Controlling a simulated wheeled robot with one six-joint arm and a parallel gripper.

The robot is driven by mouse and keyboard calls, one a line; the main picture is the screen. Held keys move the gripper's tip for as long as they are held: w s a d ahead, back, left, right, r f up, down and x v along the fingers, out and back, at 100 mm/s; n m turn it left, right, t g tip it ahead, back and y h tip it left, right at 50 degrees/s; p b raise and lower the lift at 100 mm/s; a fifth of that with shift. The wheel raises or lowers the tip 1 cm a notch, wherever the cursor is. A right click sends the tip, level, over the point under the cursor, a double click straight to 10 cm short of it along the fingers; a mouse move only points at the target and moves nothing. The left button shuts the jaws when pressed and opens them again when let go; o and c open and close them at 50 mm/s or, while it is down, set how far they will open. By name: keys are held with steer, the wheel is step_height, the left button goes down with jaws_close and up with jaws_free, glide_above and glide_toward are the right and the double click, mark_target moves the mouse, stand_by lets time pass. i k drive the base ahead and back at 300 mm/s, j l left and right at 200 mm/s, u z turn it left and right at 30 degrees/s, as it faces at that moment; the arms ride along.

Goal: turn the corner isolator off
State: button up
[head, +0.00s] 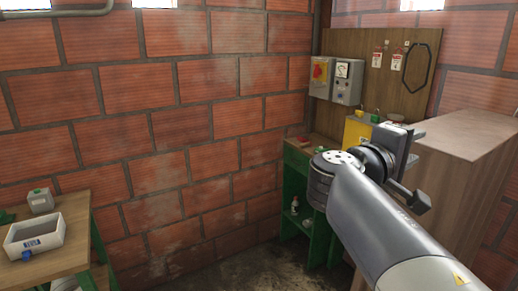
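The corner isolator (321,75) is a grey box with a yellow face and a red rotary handle. It is mounted at the left end of the wooden backboard, in the corner by the brick wall. The exact angle of its handle is too small to tell. My gripper (416,168) is at the end of my arm in the right half of the view, lower, to the right of and apart from the isolator. Its fingers show only as small dark shapes, seen from behind, and their gap is unclear. I see nothing held in it.
A grey box with a dial (348,82) hangs right beside the isolator. Red-and-white tags (397,61) and a dark loop (417,68) hang on the backboard (367,46). A green bench (297,160) stands below. A wooden cabinet (470,140) is at right, a table (75,225) with a white bin (35,238) at left.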

mark_target(316, 71)
steer(key=i+j, duration=1.2)
steer(key=i, duration=0.25)
steer(key=i+l, duration=0.25)
steer(key=i, duration=0.2)
steer(key=i+l, duration=0.25)
steer(key=i, duration=0.2)
steer(key=i+l, duration=0.2)
steer(key=i, duration=0.25)
steer(key=i+l, duration=0.25)
steer(key=i, duration=0.25)
steer(key=i+l, duration=0.25)
steer(key=i, duration=0.2)
steer(key=l+z, duration=0.05)
